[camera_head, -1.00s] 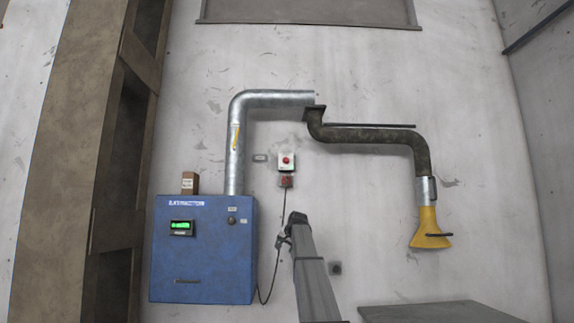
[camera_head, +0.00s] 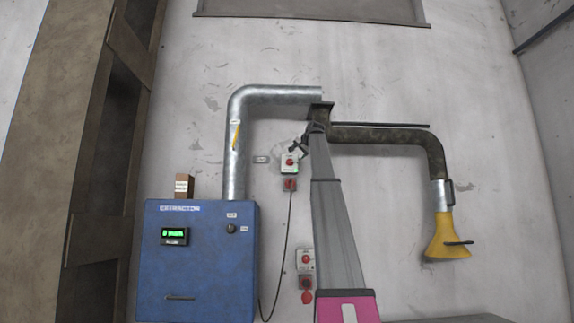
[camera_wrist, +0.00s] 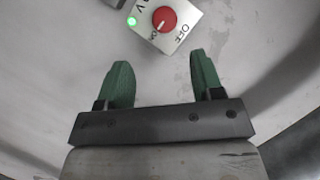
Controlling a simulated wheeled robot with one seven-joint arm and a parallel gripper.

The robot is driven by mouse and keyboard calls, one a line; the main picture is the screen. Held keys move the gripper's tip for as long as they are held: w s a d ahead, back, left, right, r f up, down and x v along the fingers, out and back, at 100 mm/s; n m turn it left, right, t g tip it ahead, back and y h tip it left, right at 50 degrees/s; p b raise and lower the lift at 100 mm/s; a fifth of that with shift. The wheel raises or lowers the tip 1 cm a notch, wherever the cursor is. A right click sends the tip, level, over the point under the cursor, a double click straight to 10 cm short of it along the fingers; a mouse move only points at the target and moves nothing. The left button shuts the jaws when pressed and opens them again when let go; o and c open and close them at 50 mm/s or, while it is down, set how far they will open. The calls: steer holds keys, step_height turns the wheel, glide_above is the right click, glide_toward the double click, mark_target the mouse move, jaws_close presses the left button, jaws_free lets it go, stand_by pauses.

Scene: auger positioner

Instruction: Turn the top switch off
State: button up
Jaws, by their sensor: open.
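The top switch (camera_head: 290,163) is a pale box with a round red knob on the wall, above a red socket. In the wrist view the red knob (camera_wrist: 165,18) shows a pale pointer mark, with "OFF" printed beside it. A green lamp (camera_wrist: 131,21) glows on the same box. My gripper (camera_wrist: 158,82) is open and empty, its two green fingers spread below the knob in the wrist view and apart from it. In the head view my gripper (camera_head: 301,145) is small, close to the top switch and partly overlapping it.
A lower switch (camera_head: 306,259) with a red knob sits on the wall beside my arm. A blue extractor cabinet (camera_head: 195,265) stands left, with a metal duct (camera_head: 237,140) rising from it. A dark extraction arm (camera_head: 395,136) with a yellow hood (camera_head: 447,238) hangs right.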

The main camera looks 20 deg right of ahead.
mark_target(290, 161)
steer(key=x, duration=1.1)
steer(key=shift+w+r, duration=0.1)
steer(key=shift+r, duration=0.2)
steer(key=shift+c, duration=0.3)
steer(key=c, duration=0.9)
